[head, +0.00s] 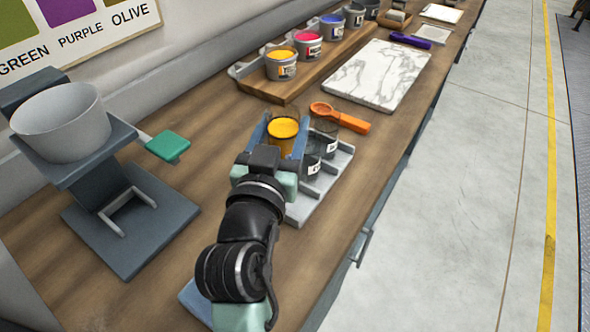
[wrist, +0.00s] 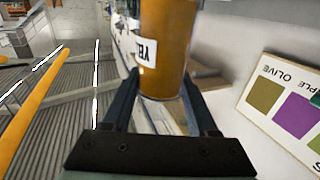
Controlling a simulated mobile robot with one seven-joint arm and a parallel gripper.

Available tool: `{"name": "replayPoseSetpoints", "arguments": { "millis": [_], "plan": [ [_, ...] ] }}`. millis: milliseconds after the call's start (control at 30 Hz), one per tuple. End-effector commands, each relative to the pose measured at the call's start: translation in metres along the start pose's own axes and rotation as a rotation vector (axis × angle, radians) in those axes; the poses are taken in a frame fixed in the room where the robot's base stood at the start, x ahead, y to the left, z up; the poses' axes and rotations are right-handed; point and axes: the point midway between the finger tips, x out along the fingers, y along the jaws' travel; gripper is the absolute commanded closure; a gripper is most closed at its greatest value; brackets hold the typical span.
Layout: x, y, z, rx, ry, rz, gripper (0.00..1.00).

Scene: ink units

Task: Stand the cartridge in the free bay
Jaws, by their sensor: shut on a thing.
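The cartridge (head: 284,128) is an amber, see-through cylinder with a yellow top. The light grey bay rack (head: 304,210) lies just right of and partly under my gripper. It holds dark, clear cartridges (head: 325,138) with white labels. Its nearer part looks empty between dividers, but my gripper hides its left side. I cannot tell whether the cartridge touches the rack.
An orange scoop (head: 345,119) lies just behind the rack. A marble slab (head: 378,75) and a wooden board (head: 262,88) with several ink pots stand farther back. At left is a grey stand (head: 120,225) with a white bowl (head: 60,118) and green paddle (head: 168,145).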

Motion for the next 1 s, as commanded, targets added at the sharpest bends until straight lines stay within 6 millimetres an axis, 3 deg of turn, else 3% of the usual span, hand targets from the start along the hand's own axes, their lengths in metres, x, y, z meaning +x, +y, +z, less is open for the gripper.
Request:
{"name": "replayPoseSetpoints", "arguments": {
  "millis": [100,533,1000],
  "plan": [
    [0.000,0.000,0.029,-0.004,-0.005,0.000,1.00],
    [0.000,0.000,0.082,-0.003,-0.002,0.000,1.00],
    [0.000,0.000,0.091,-0.001,0.001,0.001,1.00]
  ]
}}
